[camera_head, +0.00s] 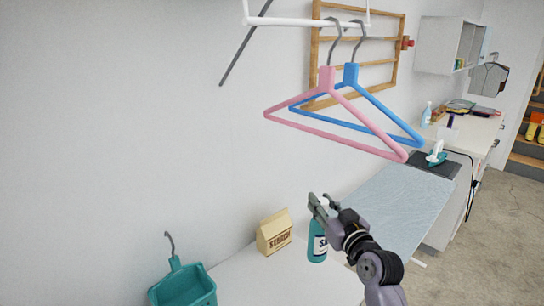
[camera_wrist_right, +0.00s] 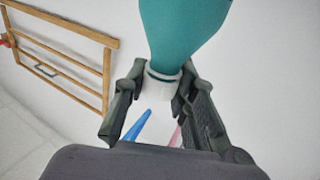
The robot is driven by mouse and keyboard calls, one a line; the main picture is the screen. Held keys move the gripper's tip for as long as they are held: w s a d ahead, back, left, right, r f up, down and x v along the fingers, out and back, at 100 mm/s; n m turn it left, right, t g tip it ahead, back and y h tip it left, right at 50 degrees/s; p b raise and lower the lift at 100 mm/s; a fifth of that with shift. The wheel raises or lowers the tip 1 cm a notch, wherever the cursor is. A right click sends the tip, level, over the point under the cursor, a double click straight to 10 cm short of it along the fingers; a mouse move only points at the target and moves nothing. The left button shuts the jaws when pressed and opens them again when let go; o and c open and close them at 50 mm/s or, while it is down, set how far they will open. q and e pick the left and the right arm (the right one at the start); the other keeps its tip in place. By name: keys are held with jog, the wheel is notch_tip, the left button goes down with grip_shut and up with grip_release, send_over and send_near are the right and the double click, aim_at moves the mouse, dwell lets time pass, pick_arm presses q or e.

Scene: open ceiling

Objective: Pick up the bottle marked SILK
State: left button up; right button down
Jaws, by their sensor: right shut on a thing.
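The teal bottle (camera_head: 317,247) is upright at the white counter, with a white label whose visible part starts with "S"; the rest is hidden. My right gripper (camera_head: 322,204) is at the top of the bottle and partly covers it. In the right wrist view the bottle's teal body (camera_wrist_right: 182,28) narrows to a white neck or cap, and the fingers of my right gripper (camera_wrist_right: 160,88) are shut on that white part. I cannot tell whether the bottle's base touches the counter. My left gripper is not in view.
A STARCH carton (camera_head: 274,232) stands left of the bottle on the white counter (camera_head: 270,280). A teal bin (camera_head: 184,286) is further left. Pink (camera_head: 335,135) and blue (camera_head: 385,112) hangers hang above. A light blue ironing surface (camera_head: 395,205) lies behind the arm.

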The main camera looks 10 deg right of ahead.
aim_at(316, 227)
jog(key=s+f, duration=0.3)
jog(key=s+a+f, duration=0.1)
jog(key=s+f, duration=0.1)
jog(key=shift+s+f, duration=0.3)
jog(key=s+f+m+h, duration=0.1)
jog(key=s+f+h, duration=0.1)
jog(key=s, duration=1)
jog(key=s+f+m+h, duration=0.1)
jog(key=s+f+h, duration=0.1)
jog(key=s, duration=0.9)
jog(key=shift+s+d+f+m, duration=0.25)
jog(key=shift+s+d+m, duration=0.05)
jog(key=shift+s+m, duration=0.1)
jog(key=shift+w, duration=0.1)
